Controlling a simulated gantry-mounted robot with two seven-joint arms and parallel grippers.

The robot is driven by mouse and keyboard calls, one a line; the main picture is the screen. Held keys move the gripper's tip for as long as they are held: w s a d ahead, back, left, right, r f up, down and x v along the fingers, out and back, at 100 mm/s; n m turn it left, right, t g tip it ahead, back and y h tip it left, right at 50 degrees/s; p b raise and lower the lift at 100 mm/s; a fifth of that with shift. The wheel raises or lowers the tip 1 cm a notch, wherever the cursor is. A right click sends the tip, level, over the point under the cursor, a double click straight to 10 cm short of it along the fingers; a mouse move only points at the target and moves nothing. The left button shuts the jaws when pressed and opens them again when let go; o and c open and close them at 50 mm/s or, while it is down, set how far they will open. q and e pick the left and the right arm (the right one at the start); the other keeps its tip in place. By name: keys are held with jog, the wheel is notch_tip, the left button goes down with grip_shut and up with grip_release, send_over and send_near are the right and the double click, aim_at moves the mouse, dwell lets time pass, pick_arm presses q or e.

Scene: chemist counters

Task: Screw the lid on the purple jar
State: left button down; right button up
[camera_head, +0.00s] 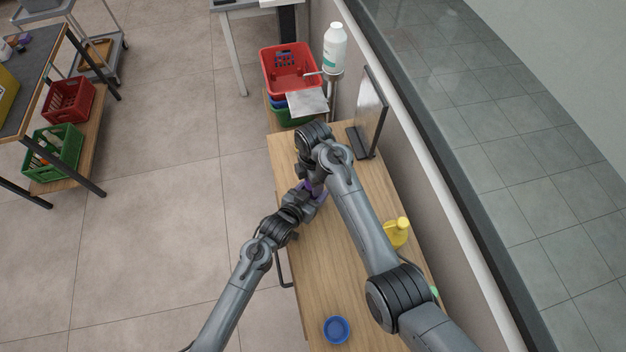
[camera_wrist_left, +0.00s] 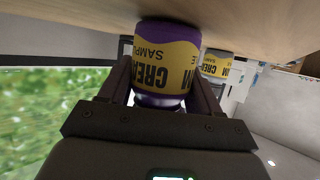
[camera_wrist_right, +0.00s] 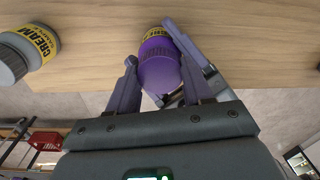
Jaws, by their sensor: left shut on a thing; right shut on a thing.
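The purple jar, with a yellow CREAM SAMPLE label, sits between the fingers of my left gripper (camera_wrist_left: 160,90) in the left wrist view (camera_wrist_left: 168,32). That gripper is shut on the jar's body. Whether the lid's thread is engaged cannot be seen. In the head view only a little purple (camera_head: 314,188) shows between the two grippers over the counter.
A second cream jar with a grey lid (camera_wrist_right: 12,64) stands close by on the wooden counter (camera_head: 310,265).

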jog(key=o, duration=1.2)
jog(key=shift+c, duration=0.2)
jog(key=shift+r, duration=2.3)
jog(key=shift+c, duration=0.4)
jog(key=n, duration=0.1)
jog(key=r+n, duration=0.1)
jog(key=shift+w+r+n, duration=0.1)
jog(key=shift+r+n, duration=0.2)
jog(key=shift+n, duration=0.1)
jog(key=r+n, duration=0.1)
jog(key=n, duration=0.1)
jog(key=r+n, duration=0.1)
jog(key=n, duration=0.1)
